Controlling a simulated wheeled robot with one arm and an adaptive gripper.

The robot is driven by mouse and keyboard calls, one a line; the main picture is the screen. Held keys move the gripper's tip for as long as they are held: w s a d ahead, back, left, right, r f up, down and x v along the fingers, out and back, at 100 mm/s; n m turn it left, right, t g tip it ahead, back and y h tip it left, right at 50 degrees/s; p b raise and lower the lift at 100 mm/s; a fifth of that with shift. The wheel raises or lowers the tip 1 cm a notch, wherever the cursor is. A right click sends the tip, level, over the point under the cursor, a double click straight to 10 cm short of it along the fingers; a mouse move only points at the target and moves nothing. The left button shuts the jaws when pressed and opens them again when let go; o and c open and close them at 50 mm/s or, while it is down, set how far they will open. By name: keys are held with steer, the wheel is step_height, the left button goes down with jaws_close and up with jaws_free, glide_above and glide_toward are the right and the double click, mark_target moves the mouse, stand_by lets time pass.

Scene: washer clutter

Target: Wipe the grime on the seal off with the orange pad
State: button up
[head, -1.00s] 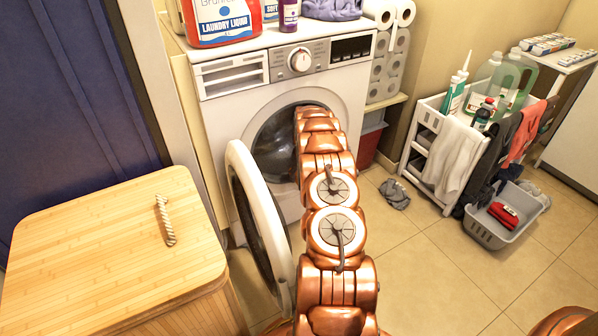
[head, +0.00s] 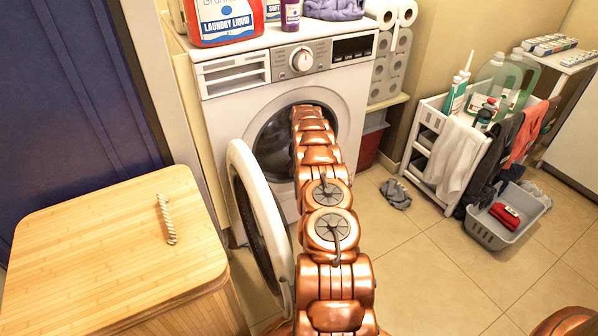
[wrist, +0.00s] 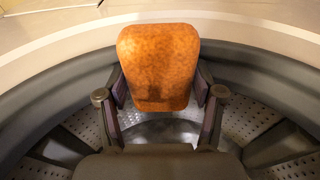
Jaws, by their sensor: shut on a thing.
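The orange pad (wrist: 158,68) fills the upper middle of the wrist view. My gripper (wrist: 160,92) is shut on it, with one dark finger on each side. No grime can be made out; the pad hides part of the seal. In the head view my arm reaches into the open washer (head: 222,123), and my gripper and the pad are hidden there.
The round washer door (head: 262,225) stands open left of my arm. A wooden hamper (head: 105,240) is at the left. Bottles and towels sit on the washer top. A white cart (head: 440,150) and a grey basket (head: 508,222) stand right. The floor between is mostly clear.

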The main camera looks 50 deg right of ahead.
steer(key=shift+w+d, duration=0.2)
steer(key=shift+w, duration=0.35)
steer(key=shift+r, duration=0.15)
steer(key=shift+s+a+r+p, duration=0.15)
steer(key=shift+s+a+p, duration=0.25)
steer(key=shift+s+p, duration=0.25)
steer(key=shift+s+f, duration=0.2)
steer(key=shift+s, duration=0.4)
steer(key=shift+s+a+p, duration=0.15)
steer(key=shift+s+p, duration=0.35)
steer(key=shift+s, duration=0.1)
steer(key=shift+s+a+f, duration=0.15)
steer(key=shift+s+a, duration=0.1)
steer(key=shift+s, duration=0.25)
